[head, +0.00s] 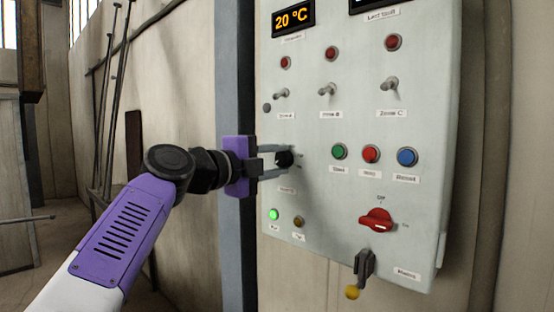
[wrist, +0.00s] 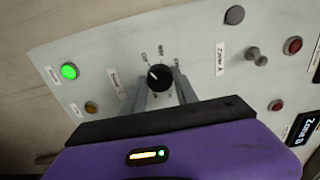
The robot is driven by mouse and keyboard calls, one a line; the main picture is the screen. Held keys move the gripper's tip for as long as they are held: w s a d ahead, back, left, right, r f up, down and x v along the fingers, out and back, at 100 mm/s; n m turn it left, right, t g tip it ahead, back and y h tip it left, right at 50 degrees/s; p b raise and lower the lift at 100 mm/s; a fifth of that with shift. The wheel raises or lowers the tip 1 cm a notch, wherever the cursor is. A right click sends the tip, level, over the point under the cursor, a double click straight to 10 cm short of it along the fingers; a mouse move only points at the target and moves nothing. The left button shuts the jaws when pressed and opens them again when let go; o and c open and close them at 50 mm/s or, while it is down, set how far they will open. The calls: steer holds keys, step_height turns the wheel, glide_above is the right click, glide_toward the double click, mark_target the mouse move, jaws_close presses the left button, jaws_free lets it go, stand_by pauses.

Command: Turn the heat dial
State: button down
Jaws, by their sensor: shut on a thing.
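The heat dial (wrist: 159,76) is a round black knob with a white pointer mark, set on a pale grey control panel (head: 330,250). Tick labels surround it in the wrist view. My gripper (head: 284,159) reaches the panel from the left in the head view, and its two fingers are shut on the dial, one on each side. The dial (head: 285,160) is partly hidden by the fingers in the head view. The temperature display (head: 293,17) at the panel's top left reads 20 °C in orange.
Toggle switches (head: 327,89) and red lamps (head: 330,54) sit above the dial. Green, red and blue buttons (head: 407,157) are to its right. A lit green lamp (head: 273,214), a red rotary switch (head: 376,220) and a yellow-tipped lever (head: 352,292) are below.

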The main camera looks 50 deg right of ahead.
stand_by(0.3)
steer(key=c, duration=0.9)
jaws_free()
steer(key=shift+c, duration=0.2)
steer(key=a+b, duration=0.2)
steer(key=a, duration=0.5)
steer(key=shift+a, duration=0.4)
steer(key=shift+s, duration=0.1)
